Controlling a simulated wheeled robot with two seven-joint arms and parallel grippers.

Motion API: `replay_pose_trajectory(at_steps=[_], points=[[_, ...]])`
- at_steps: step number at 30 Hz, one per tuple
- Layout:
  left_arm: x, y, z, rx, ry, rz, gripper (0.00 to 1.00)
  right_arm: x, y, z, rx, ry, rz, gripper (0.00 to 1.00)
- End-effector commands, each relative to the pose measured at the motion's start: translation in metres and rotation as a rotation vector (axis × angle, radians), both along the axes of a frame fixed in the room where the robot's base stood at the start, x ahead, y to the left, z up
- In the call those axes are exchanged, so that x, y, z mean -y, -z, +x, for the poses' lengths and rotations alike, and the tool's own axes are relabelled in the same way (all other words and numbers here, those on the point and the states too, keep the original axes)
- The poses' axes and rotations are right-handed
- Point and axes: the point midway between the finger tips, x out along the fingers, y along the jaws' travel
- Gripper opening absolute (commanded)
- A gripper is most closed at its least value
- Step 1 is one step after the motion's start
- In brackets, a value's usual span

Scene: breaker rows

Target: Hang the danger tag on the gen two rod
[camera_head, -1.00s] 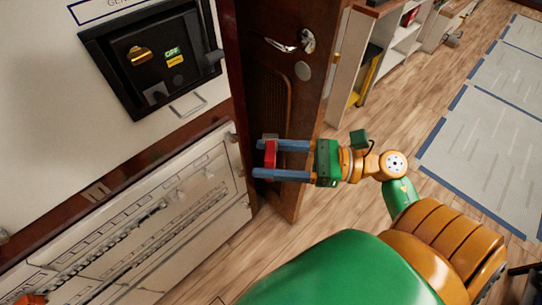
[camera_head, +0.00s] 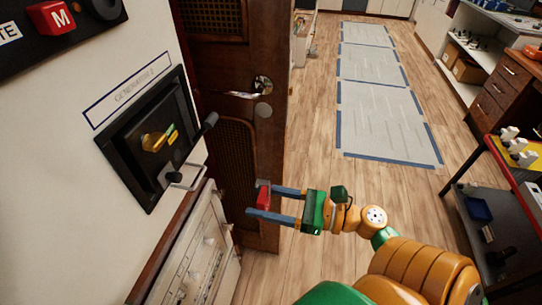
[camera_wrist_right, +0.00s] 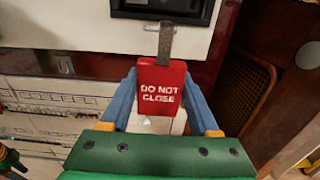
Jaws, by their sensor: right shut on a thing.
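The red danger tag (camera_head: 264,195) is held between the blue fingers of my right gripper (camera_head: 268,203), which is shut on its sides. In the right wrist view the tag (camera_wrist_right: 160,95) reads "DO NOT CLOSE", and a grey strap (camera_wrist_right: 166,42) stands up from its top.
A brown wooden door (camera_head: 262,140) with a metal handle stands just behind my right gripper. A white lower cabinet (camera_head: 200,255) is below the panel. Clear wood floor (camera_head: 330,180) lies to the right, with a table (camera_head: 510,190) at the far right.

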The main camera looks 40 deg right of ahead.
Motion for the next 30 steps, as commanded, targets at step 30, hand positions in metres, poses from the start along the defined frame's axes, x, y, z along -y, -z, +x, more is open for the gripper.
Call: replay_pose_trajectory(at_steps=[30], points=[[-0.003, -0.035, 0.000, 0.000, 0.001, 0.004, 0.45, -0.071, -0.002, 0.090, 0.001, -0.001, 0.002, 0.07]])
